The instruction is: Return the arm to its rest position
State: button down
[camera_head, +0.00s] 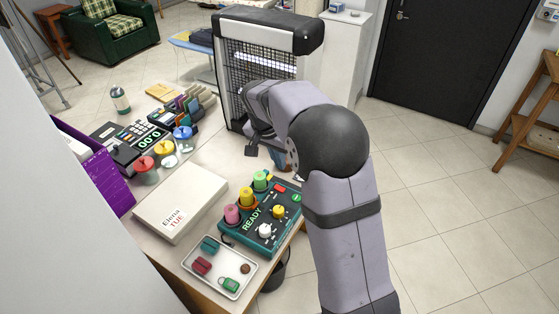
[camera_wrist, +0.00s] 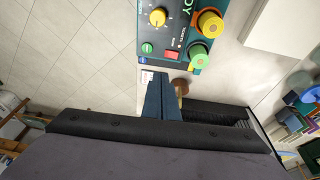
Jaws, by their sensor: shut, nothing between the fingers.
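My arm rises from the lower right of the head view and bends over toward the counter. My gripper (camera_head: 252,148) is at its end, over the counter's far right side, in front of the mesh-fronted unit. It is partly hidden by my own arm links. In the wrist view the gripper's fingers (camera_wrist: 160,95) are together with nothing held between them. They appear close to the edge of the green READY panel (camera_wrist: 170,35), but I cannot tell the height between them. The same panel (camera_head: 240,222) shows in the head view, left of my arm.
The counter holds a white box labelled Elena TUE (camera_head: 192,190), a tray (camera_head: 203,287) with small items, colored spools, a register (camera_head: 122,150) and a purple box (camera_head: 105,180). A mesh-fronted unit (camera_head: 262,62) stands behind my gripper. Tiled floor (camera_head: 440,200) lies open at right.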

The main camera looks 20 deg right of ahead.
dwell(0.3)
jog(key=s+f+n, duration=0.2)
jog(key=s+a+f+n, duration=0.1)
jog(key=s+f+n, duration=0.1)
jog(key=n, duration=0.1)
jog(key=s+a+f+n+g+y, duration=0.1)
jog(key=s+f+n, duration=0.1)
jog(key=n, duration=0.1)
jog(key=shift+f, duration=0.25)
jog(key=s+r+n+g+y, duration=0.1)
jog(key=s, duration=2.1)
jog(key=shift+d+r+y, duration=0.25)
jog(key=shift+d+y, duration=0.05)
jog(key=shift+y, duration=0.1)
